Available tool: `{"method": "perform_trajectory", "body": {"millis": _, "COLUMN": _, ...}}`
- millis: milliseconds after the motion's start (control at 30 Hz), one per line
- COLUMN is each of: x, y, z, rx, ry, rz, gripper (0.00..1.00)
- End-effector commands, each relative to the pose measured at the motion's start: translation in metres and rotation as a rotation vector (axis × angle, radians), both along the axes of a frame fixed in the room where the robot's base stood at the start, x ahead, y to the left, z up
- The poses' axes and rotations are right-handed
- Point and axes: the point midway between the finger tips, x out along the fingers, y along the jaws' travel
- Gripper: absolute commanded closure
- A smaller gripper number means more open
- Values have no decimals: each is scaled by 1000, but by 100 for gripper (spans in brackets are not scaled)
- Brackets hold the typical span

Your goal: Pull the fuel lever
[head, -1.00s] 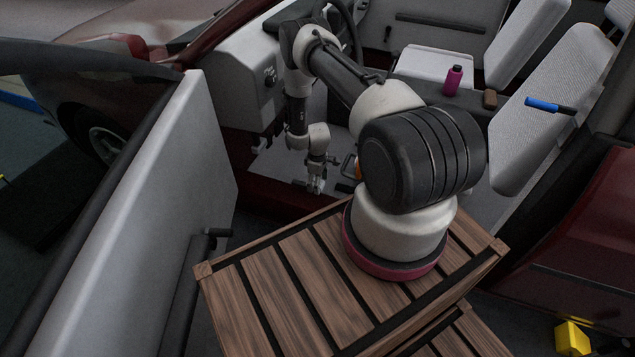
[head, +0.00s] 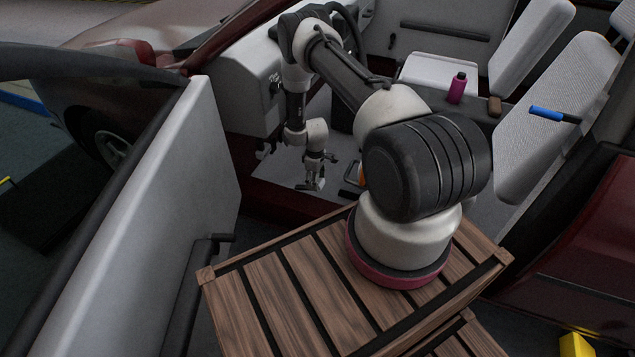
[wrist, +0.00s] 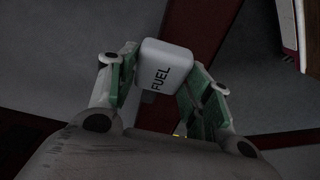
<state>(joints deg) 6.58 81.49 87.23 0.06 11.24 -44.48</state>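The fuel lever (wrist: 165,68) is a white, rounded handle marked "FUEL" in the wrist view. It sits at or just past my gripper's fingertips, between the two green-padded fingers. My gripper (wrist: 163,73) is spread, with one finger on each side of the lever. I cannot tell whether either pad touches it. In the head view my gripper (head: 311,184) hangs low inside the car's door opening, near the sill. The lever cannot be made out there.
The open car door (head: 150,190) stands to the left. The wooden crate (head: 265,290) is in front. A seat (head: 560,110) stands to the right. A magenta bottle (head: 457,88) is on the centre console. A dark red strip (wrist: 205,45) crosses behind the lever.

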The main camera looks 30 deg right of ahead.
Motion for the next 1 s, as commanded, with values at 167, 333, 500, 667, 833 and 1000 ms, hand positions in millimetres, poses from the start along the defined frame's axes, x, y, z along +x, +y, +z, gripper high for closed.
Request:
{"method": "perform_trajectory", "body": {"millis": 167, "x": 2, "y": 1, "z": 0, "rx": -1, "ry": -3, "rz": 3, "gripper": 29}}
{"method": "perform_trajectory", "body": {"millis": 333, "x": 1, "y": 0, "z": 0, "rx": 0, "ry": -1, "rz": 3, "gripper": 29}}
{"method": "perform_trajectory", "body": {"millis": 500, "x": 1, "y": 0, "z": 6, "rx": -1, "ry": -1, "rz": 2, "gripper": 29}}
{"method": "perform_trajectory", "body": {"millis": 667, "x": 2, "y": 0, "z": 33, "rx": -1, "ry": -4, "rz": 3, "gripper": 29}}
{"method": "perform_trajectory", "body": {"millis": 833, "x": 2, "y": 1, "z": 73, "rx": -1, "ry": -4, "rz": 3, "gripper": 29}}
{"method": "perform_trajectory", "body": {"millis": 1000, "x": 2, "y": 1, "z": 103, "rx": -1, "ry": -4, "rz": 3, "gripper": 29}}
